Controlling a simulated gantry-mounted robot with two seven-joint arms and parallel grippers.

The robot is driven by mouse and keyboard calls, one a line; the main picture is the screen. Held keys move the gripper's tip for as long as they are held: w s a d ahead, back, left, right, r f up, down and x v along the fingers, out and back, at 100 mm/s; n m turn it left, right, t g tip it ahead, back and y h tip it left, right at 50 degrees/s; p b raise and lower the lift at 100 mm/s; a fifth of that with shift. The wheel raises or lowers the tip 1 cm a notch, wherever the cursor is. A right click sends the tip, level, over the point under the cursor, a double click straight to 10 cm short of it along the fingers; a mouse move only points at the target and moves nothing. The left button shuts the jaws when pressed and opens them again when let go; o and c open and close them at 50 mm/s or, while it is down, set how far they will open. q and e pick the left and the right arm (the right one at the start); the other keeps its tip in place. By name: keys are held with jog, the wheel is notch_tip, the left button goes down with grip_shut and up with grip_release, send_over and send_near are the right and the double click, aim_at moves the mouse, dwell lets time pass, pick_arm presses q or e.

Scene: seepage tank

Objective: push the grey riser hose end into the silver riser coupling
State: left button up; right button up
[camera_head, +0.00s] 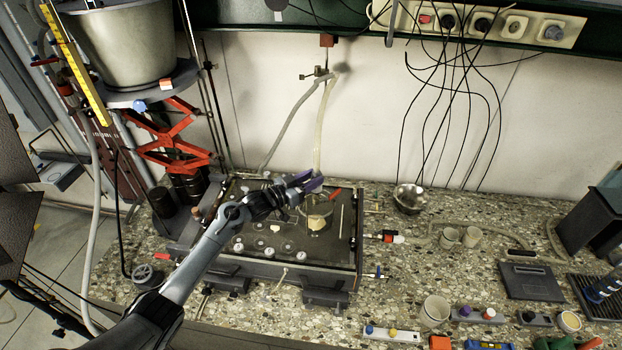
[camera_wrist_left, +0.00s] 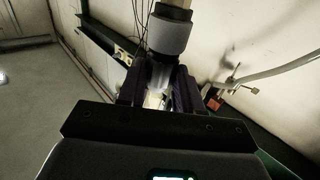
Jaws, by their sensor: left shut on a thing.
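My left gripper (camera_head: 308,183) reaches in over the tank (camera_head: 345,225), with its jaws close together near the lower end of a pale hose (camera_head: 320,130). In the left wrist view the left gripper (camera_wrist_left: 155,88) is shut on a narrow pale piece, partly hidden between the dark fingers. A grey cylindrical collar (camera_wrist_left: 168,35) with a dark band and a beige piece beyond lies in line with the fingertips. I cannot tell which part is the hose end and which the silver coupling, or whether they touch. My right gripper is not in view.
A grey hose (camera_head: 290,125) hangs from a clamp (camera_head: 316,75) by the wall; a hose also crosses the left wrist view (camera_wrist_left: 275,70). A red jack (camera_head: 170,135) carries a metal bucket (camera_head: 120,45) at left. Black cables (camera_head: 450,110) hang behind. Cups and a bowl (camera_head: 409,198) stand right.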

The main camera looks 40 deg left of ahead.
pick_arm(q)
jog(key=shift+f, duration=0.3)
jog(key=o, duration=1.1)
jog(key=shift+s, duration=0.15)
jog(key=v, duration=1)
jog(key=shift+s+b, duration=0.3)
jog(key=shift+b, duration=0.15)
